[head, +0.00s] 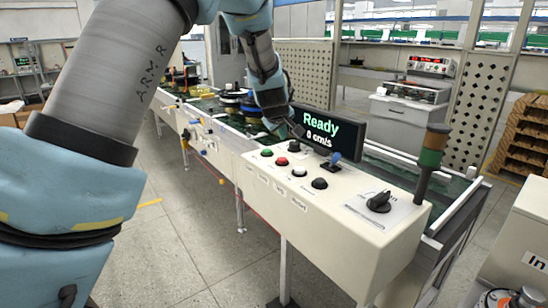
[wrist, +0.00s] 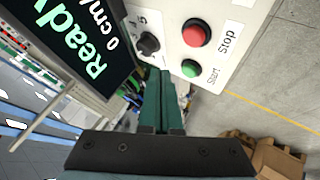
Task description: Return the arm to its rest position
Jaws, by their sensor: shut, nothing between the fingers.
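My arm reaches from the upper left of the head view down to the control panel (head: 340,225). My gripper (head: 297,130) is over the panel's far side, just left of the display (head: 328,130), which reads "Ready" and "0 cm/s". In the wrist view my gripper (wrist: 161,75) has its two green fingers together, with nothing between them. The green Start button (wrist: 190,68) and red Stop button (wrist: 196,32) are to the right of the fingertips. A black knob (wrist: 148,44) is just beyond them. I cannot tell whether the fingertips touch the panel.
The conveyor line runs behind. Open floor (head: 190,240) lies in front.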

